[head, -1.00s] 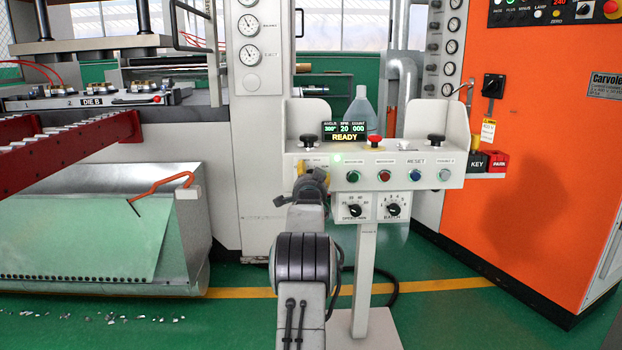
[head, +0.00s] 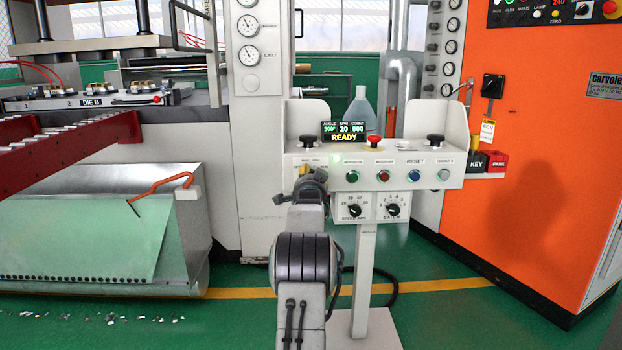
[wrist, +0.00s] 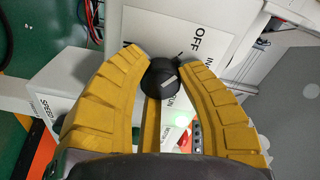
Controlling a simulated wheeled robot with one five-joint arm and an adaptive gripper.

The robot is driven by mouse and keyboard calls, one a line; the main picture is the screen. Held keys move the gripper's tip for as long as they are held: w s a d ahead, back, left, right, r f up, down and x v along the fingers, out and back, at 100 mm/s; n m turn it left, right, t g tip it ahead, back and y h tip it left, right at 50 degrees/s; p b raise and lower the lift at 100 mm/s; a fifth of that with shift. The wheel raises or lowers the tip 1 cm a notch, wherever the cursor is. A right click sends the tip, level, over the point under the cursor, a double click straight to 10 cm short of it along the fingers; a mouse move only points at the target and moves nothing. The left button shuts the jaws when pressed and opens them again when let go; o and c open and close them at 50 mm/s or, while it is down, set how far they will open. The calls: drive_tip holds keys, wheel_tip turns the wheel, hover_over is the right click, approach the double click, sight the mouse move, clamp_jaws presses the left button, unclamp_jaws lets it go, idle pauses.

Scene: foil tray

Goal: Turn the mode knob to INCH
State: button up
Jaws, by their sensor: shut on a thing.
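The mode knob (wrist: 160,73) is a black round knob with a short white mark. In the wrist view it sits between the tips of the two yellow fingers of my gripper (wrist: 162,65), which is shut on it. Partly covered lettering on the white panel reads OFF above right of the knob, with INCH and RUN cut off beside the right finger. I cannot tell surely which label the mark points at. In the head view my gripper (head: 310,178) is at the left end of the control console (head: 455,177) and hides the knob.
The console display (head: 344,132) reads READY. Green, red, blue and pale buttons line the console front to the right of my gripper. Two dials, speed (head: 354,211) and batch (head: 392,210), sit below. A red-topped stop button (head: 375,139) and black palm buttons stand on top.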

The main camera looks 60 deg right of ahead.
drive_tip(key=m, duration=0.4)
drive_tip(key=shift+w+a+r, duration=0.1)
drive_tip(key=shift+w, duration=0.1)
drive_tip(key=o, duration=1.2)
drive_tip(key=shift+w, duration=0.1)
drive_tip(key=shift+s, duration=0.2)
drive_tip(key=v, duration=1.1)
drive_tip(key=shift+a, duration=0.4)
